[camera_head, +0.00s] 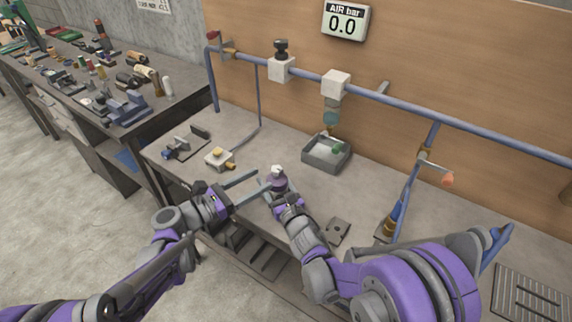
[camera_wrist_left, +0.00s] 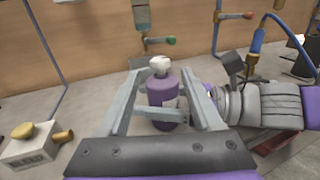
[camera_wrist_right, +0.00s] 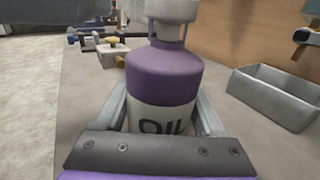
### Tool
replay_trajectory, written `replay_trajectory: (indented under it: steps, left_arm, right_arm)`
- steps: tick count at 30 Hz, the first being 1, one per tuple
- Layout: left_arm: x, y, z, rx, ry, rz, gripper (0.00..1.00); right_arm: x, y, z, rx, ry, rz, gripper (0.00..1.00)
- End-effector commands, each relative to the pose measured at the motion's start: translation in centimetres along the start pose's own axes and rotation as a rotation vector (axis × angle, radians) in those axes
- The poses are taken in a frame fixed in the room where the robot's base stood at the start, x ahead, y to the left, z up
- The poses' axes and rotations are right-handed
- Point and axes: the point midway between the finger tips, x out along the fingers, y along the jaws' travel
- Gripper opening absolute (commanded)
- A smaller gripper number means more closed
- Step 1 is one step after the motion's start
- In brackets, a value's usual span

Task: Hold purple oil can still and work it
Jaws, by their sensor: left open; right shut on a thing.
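The purple oil can (camera_head: 278,182) stands upright near the front edge of the workbench. It has a pale label reading OIL and a light grey pump top, clear in the right wrist view (camera_wrist_right: 163,78). My right gripper (camera_head: 283,192) is shut on the can's lower body from the front. My left gripper (camera_head: 256,184) is open, its fingers pointing at the can from the left. In the left wrist view the can (camera_wrist_left: 162,88) shows between the spread left fingers, and the right gripper shows just to its right. I cannot tell whether the left fingers touch the can.
A grey tray (camera_head: 327,153) stands behind the can under a pipe fitting. A white box with a yellow button (camera_head: 219,157) lies to the left. A blue pipe (camera_head: 432,118) runs along the back wall below a gauge reading 0.0 (camera_head: 345,22). A metal plate (camera_head: 337,232) lies at front right.

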Motion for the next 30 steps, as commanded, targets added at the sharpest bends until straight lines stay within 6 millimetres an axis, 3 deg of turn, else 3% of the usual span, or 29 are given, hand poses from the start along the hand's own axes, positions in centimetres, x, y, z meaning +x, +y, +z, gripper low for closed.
replay_trajectory:
  steps: [9, 15, 27, 30]
  left_arm:
    - [6.6, -0.1, 0.0, 0.000, -0.002, -0.003, 0.66]
    - [9.2, 0.0, 0.0, 0.001, -0.001, 0.001, 0.66]
    - [10.0, 0.0, 0.1, 0.001, -0.001, 0.002, 0.66]
    - [10.0, 0.0, 0.1, 0.001, -0.001, 0.002, 0.52]
  right_arm:
    - [0.0, 0.0, 0.0, 0.000, -0.001, 0.000, 0.00]
    - [0.0, 0.0, 0.0, 0.000, 0.000, 0.000, 0.00]
    - [0.0, 0.0, 0.0, 0.000, 0.000, 0.000, 0.00]
    - [0.0, 0.0, 0.0, 0.000, -0.001, 0.000, 0.00]
